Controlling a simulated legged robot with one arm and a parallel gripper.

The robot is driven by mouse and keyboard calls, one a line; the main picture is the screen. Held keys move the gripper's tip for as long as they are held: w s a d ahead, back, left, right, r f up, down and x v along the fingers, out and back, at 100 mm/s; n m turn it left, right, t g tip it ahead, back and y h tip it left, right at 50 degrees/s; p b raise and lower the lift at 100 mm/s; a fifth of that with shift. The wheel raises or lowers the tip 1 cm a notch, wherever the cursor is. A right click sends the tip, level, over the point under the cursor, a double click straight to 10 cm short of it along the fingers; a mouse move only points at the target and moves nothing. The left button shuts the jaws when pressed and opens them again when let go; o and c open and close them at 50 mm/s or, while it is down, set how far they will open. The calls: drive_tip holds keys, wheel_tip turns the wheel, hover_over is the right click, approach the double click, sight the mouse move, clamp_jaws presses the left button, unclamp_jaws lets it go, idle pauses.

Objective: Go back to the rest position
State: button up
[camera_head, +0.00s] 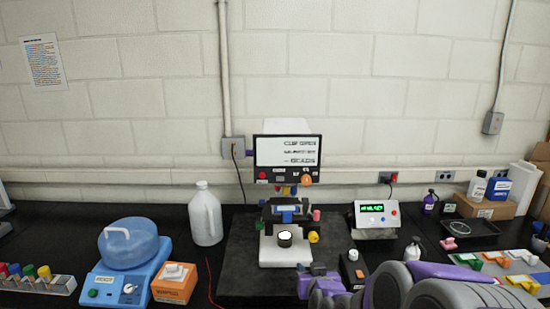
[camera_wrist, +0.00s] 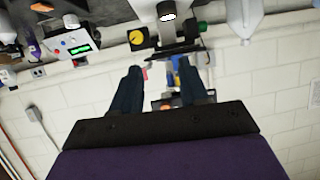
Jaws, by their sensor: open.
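My gripper (camera_wrist: 164,75) shows in the wrist view with its two dark fingers apart and nothing between them. The wrist view is upside down. Beyond the fingers is the bench machine, with its white base (camera_wrist: 168,12) and dark stage (camera_wrist: 178,52). In the head view, my purple and grey arm is at the bottom right, and its purple front end is just right of and in front of the machine's white base (camera_head: 285,252). The fingertips cannot be made out there.
A white jug (camera_head: 205,215) and a blue device with a clear dome (camera_head: 128,243) stand left of the machine. A control box with a green display (camera_head: 376,214) stands right. Bottles, a black tray (camera_head: 470,231) and coloured pieces crowd the far right. A wall stands behind.

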drive_tip(key=s+d+g, duration=0.2)
drive_tip(key=s+g, duration=0.5)
drive_tip(key=s, duration=1.3)
drive_tip(key=s+d+g+h, duration=0.1)
drive_tip(key=s+g, duration=0.7)
drive_tip(key=s, duration=1.3)
drive_tip(key=shift+s+d+f+m+b, duration=0.2)
drive_tip(key=shift+s+d+m+b, duration=0.1)
drive_tip(key=shift+d, duration=0.35)
